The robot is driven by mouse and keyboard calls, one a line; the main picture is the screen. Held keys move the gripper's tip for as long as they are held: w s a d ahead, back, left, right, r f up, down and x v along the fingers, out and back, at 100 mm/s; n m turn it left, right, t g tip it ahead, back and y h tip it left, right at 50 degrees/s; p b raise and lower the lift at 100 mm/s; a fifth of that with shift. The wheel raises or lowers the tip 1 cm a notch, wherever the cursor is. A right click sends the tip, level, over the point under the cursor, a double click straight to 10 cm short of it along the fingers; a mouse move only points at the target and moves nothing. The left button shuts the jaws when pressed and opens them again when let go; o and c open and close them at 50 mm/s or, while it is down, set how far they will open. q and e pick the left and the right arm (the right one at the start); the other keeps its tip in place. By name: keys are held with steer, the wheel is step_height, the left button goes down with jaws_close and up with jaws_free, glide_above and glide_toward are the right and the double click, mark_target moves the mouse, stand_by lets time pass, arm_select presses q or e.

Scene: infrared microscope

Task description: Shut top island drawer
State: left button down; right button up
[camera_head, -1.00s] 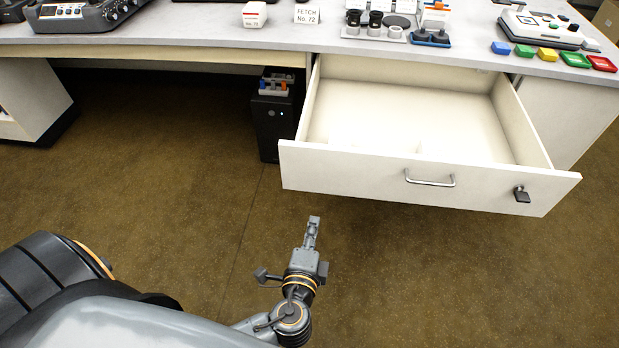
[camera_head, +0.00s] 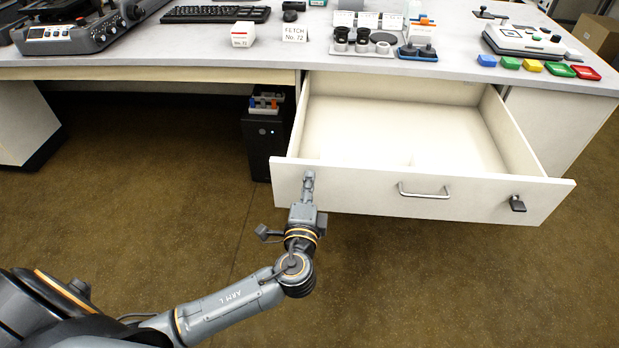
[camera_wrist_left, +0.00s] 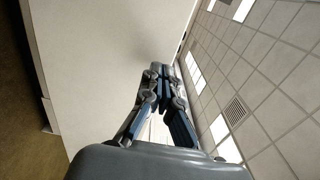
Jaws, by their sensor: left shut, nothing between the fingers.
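The top island drawer (camera_head: 345,183) is pulled far out under the worktop, and its white inside looks empty. Its front carries a metal handle (camera_head: 425,190) near the middle and a small dark lock or key (camera_head: 517,203) to the right. My left gripper (camera_head: 309,176) is shut and empty, in front of the left part of the drawer front, left of the handle. In the left wrist view the shut fingers (camera_wrist_left: 162,75) point along a pale panel (camera_wrist_left: 105,60). I cannot tell whether they touch the drawer front. My right gripper is not in view.
The worktop (camera_head: 200,60) above holds a keyboard, devices, an eyepiece tray (camera_head: 370,48) and coloured blocks (camera_head: 532,66). A black computer tower (camera_head: 262,145) stands left of the drawer. The brown floor (camera_head: 450,280) in front is clear.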

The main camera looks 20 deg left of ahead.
arm_select(q)
steer(key=shift+w+a, duration=0.2)
steer(key=shift+w, duration=0.4)
